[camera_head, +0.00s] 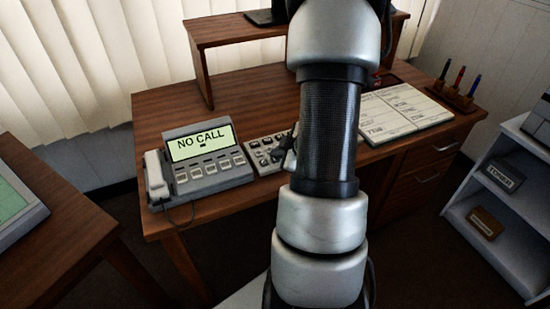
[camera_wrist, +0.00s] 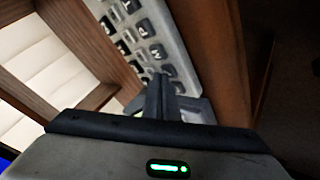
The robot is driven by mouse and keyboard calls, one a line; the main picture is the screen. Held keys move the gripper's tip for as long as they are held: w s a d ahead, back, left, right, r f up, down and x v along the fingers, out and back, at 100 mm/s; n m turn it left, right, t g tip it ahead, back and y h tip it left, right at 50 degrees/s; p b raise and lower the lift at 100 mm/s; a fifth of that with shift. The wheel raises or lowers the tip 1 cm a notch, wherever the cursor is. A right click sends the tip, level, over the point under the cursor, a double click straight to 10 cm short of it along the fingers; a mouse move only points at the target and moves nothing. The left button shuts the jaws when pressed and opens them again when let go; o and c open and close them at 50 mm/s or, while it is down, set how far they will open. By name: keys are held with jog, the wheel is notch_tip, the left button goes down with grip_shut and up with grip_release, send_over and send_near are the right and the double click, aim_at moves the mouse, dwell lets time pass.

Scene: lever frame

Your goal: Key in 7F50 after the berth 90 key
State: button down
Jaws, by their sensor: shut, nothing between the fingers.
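A grey desk console (camera_head: 207,172) with a handset on its left side stands on the wooden desk. Its lit screen (camera_head: 199,142) reads "NO CALL" with a short dark mark below. Rows of pale keys lie under the screen; their labels are too small to read. A grey keypad (camera_head: 262,152) with dark keys lies to its right, partly hidden by my arm. It also shows in the wrist view (camera_wrist: 148,38), tilted, with key legends unclear. My gripper (camera_wrist: 160,82) is shut and empty, its tips over the keypad's near part. I cannot tell whether they touch a key.
A white printed board (camera_head: 403,109) lies right of my arm, its text unreadable. A pen stand (camera_head: 455,97) is at the desk's right end. A raised wooden shelf (camera_head: 240,28) spans the back. Another desk (camera_head: 75,222) stands left, and a grey shelf unit (camera_head: 508,190) right.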

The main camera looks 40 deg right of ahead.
jog(key=shift+r+p, duration=0.55)
jog(key=shift+r, duration=0.15)
jog(key=shift+d+r, duration=0.1)
jog(key=shift+d, duration=0.25)
jog(key=d+p, duration=0.1)
jog(key=d, duration=0.2)
jog(key=w+d+p, duration=0.1)
jog(key=d+p, duration=0.1)
jog(key=d, duration=0.1)
jog(key=d+p, duration=0.2)
jog(key=d, duration=0.2)
jog(key=shift+w, duration=0.25)
jog(key=shift+w+d+p, duration=0.1)
jog(key=shift+d+p, duration=0.35)
jog(key=shift+d, duration=0.05)
jog(key=shift+f, duration=0.25)
jog(key=shift+f, duration=0.3)
